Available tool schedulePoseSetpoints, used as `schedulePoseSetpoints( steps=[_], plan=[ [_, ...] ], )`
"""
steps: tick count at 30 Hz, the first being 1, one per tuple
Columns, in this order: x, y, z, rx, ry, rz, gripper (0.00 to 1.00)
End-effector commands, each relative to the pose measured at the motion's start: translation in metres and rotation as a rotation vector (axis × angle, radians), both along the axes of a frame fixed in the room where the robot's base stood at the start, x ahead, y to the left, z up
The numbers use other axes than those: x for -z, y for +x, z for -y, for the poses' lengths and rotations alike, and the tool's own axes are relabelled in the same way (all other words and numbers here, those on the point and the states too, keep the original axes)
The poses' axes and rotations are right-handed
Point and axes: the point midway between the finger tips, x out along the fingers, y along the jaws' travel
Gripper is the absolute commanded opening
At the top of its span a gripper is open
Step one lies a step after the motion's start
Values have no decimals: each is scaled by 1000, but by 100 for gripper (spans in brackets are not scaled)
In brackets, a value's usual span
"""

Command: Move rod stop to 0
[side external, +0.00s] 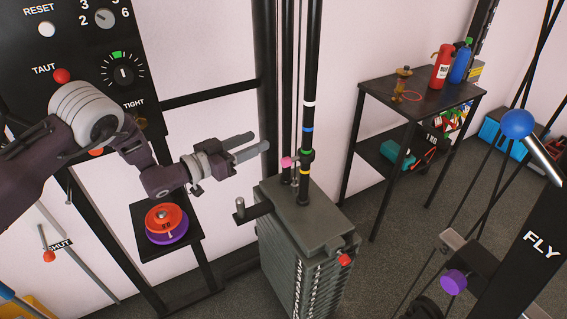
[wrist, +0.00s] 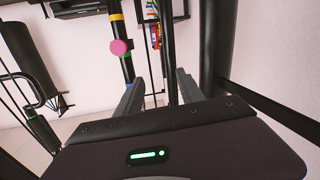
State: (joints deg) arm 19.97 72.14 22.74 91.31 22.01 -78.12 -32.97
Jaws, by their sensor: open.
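The upright black rod (side external: 309,75) stands over the dark weight stack (side external: 300,213) and carries white, blue, green and yellow bands. A dark collar with a pink knob (side external: 286,162), which looks like the rod stop, sits low on it between the green and yellow bands. The pink knob (wrist: 122,47) also shows in the wrist view, left of the fingers. My gripper (side external: 257,143) is open and empty, left of the rod and apart from it. In the wrist view its two fingers (wrist: 159,78) are spread. I see no readable 0 mark on the rod.
A dark frame post (side external: 264,70) stands behind the gripper. A peg (side external: 239,210) sticks up left of the stack. Red and purple discs (side external: 167,222) lie on a small stand below the arm. A shelf (side external: 421,97) with bottles is at the right. The FLY post (side external: 538,245) stands front right.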

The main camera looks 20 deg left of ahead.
Motion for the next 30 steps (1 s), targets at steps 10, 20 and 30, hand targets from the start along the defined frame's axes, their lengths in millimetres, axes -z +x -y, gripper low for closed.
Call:
schedulePoseSetpoints(
  steps=[10, 20, 30],
  plan=[
    [53, -26, 51, 192, -76, 17, 45],
    [54, 7, 81, 184, -74, 13, 45],
    [53, 8, 81, 182, -74, 13, 22]
  ],
)
